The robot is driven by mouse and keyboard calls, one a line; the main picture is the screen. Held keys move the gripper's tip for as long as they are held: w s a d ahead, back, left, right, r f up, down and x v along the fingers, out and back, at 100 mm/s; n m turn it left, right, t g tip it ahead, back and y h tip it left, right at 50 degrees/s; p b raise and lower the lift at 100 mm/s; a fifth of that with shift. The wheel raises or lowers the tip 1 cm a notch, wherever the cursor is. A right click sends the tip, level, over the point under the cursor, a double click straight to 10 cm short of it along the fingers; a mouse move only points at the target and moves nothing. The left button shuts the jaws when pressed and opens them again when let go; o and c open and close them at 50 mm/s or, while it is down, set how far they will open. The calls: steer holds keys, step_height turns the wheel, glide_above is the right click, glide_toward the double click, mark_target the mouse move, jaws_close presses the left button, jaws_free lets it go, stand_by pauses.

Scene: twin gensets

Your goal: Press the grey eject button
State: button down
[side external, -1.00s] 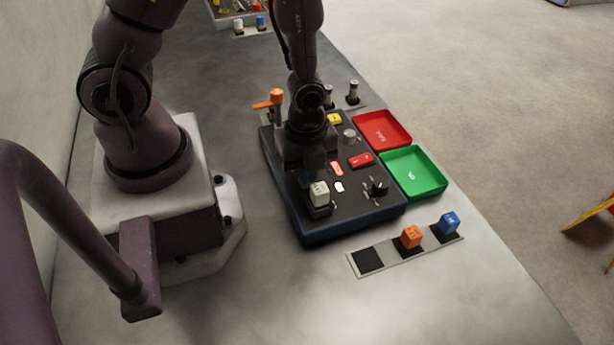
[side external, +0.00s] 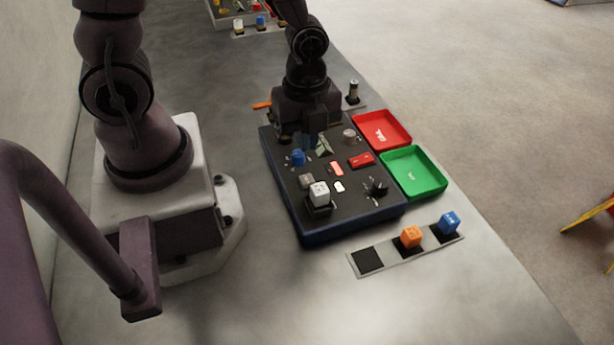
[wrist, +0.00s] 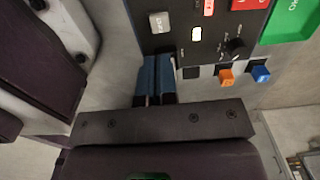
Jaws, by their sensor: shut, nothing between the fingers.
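The grey eject button (side external: 306,181) is a small square key on the near left of the dark control panel (side external: 292,205), beside a white lettered cube (side external: 319,192) in a black socket. In the wrist view, a grey lettered key (wrist: 160,21) sits just above the fingertips in the picture. My gripper (side external: 315,143) hangs over the far part of the panel, apart from the grey button. Its blue fingers (wrist: 157,62) are closed together with nothing between them. In the wrist view the white cube cannot be made out; the fingers may cover it.
The panel also carries a blue button (side external: 298,157), a red button (side external: 361,160) and a black knob (side external: 379,188). Red (side external: 406,142) and green (side external: 441,188) trays stand to the right. A strip (side external: 390,262) holds orange (side external: 411,236) and blue (side external: 449,222) cubes.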

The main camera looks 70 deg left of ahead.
steer(key=shift+r, duration=2)
